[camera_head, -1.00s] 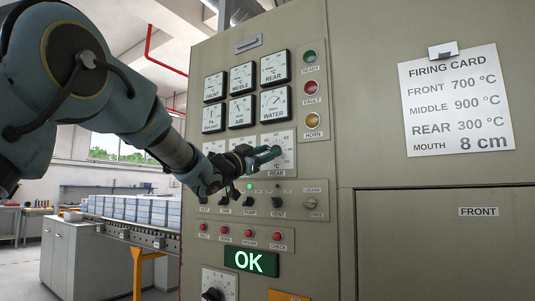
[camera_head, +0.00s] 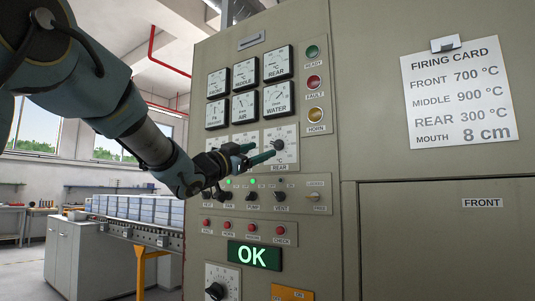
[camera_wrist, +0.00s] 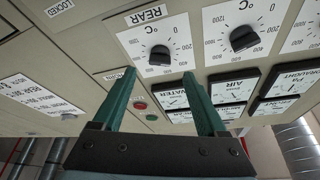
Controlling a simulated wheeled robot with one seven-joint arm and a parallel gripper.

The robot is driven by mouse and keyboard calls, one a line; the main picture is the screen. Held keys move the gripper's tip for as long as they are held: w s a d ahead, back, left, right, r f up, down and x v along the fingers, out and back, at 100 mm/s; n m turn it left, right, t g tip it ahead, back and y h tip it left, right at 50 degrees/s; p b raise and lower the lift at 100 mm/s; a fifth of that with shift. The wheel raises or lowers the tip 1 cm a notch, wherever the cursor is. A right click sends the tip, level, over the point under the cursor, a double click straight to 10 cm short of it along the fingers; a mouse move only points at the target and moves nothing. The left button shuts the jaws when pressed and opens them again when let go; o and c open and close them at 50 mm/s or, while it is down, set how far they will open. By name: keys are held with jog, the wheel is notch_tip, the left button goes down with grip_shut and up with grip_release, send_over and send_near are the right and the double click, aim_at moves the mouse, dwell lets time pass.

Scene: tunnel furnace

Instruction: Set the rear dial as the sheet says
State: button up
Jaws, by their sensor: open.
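The rear dial (camera_head: 279,144) is a black knob on a white scale plate, at the right of the dial row on the control panel. In the wrist view the rear dial (camera_wrist: 159,55) appears upside down under its REAR label, its scale in °C. I cannot read its setting surely. My gripper (camera_head: 265,152) is open and empty, its green fingers pointing at the rear dial from the left. In the wrist view the knob shows beyond and between the fingertips (camera_wrist: 160,74), apart from them. The firing card (camera_head: 459,97) reads front 700, middle 900, rear 300 °C, mouth 8 cm.
A second dial (camera_wrist: 243,38) sits beside the rear one. Gauges (camera_head: 277,97) are above; small switches (camera_head: 280,196) and red buttons (camera_head: 279,230) are below. A green OK display (camera_head: 254,256) is lit, with another knob (camera_head: 216,291) below it. A conveyor with blocks (camera_head: 140,210) stands left.

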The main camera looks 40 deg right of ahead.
jog(key=b+v, duration=0.1)
jog(key=v, duration=0.4)
dwell(0.4)
jog(key=w+a+f+n+t+y+p, duration=0.3)
jog(key=w+a+f+n+t+y, duration=0.7)
jog(key=w+a+f, duration=0.7)
jog(key=a+f+n+g+y+p, duration=0.25)
jog(key=a+f+n+y, duration=0.35)
jog(key=a+f, duration=0.7)
jog(key=s+a+f+n+g+y+p, duration=0.1)
jog(key=s+a+f+n+g+y, duration=0.1)
jog(key=s+a, duration=0.7)
jog(key=s+a+f+n+g+y+p, duration=0.1)
jog(key=s+a+f+n+g+y, duration=0.1)
jog(key=s+a+f+g, duration=0.4)
jog(key=s+a+f+y, duration=0.1)
jog(key=s+a+f, duration=0.1)
jog(key=s+a, duration=0.1)
jog(key=shift+s+a+y, duration=0.3)
jog(key=shift+s+y, duration=0.05)
jog(key=shift+y, duration=0.05)
